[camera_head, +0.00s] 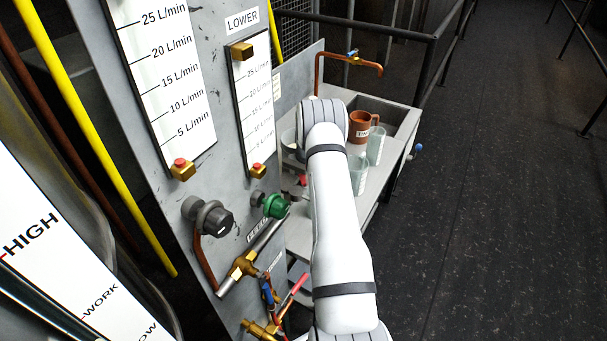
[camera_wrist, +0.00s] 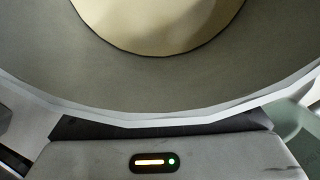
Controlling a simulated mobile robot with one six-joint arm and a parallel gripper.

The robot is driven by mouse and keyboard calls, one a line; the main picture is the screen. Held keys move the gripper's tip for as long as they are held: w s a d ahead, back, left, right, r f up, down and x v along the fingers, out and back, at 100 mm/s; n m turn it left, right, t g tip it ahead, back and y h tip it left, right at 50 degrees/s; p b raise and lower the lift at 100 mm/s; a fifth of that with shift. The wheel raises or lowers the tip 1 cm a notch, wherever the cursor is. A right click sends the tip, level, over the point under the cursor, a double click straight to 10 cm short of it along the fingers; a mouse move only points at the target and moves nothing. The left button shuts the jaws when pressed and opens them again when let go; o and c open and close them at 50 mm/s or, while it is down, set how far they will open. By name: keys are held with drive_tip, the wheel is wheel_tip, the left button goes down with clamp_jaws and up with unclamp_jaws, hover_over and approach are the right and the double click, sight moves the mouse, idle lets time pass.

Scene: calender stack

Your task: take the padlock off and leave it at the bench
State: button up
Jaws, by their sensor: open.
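I cannot make out the padlock for certain. A small dark red object (camera_head: 301,182) shows beside my arm at the bench's near left end, too small to identify. The grey bench (camera_head: 388,172) stands beyond the panel, with a sunken basin at its far end. My arm reaches over the bench and hides much of it and the gripper in the head view. In the wrist view, my gripper's body (camera_wrist: 155,161) with a lit indicator fills the bottom, and its fingertips are not clear. A large round grey rim with a cream middle (camera_wrist: 160,95) fills the space above it. Nothing is seen held.
A brown mug (camera_head: 360,128) and clear glasses (camera_head: 359,178) stand on the bench, close to my arm. A copper tap (camera_head: 349,60) rises behind. The gauge panel carries a green knob (camera_head: 274,206), a black knob (camera_head: 217,221) and a red-handled valve (camera_head: 293,288). Floor at right is clear.

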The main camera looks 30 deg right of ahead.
drive_tip(key=shift+p+v, duration=1.25)
drive_tip(key=shift+v, duration=2.25)
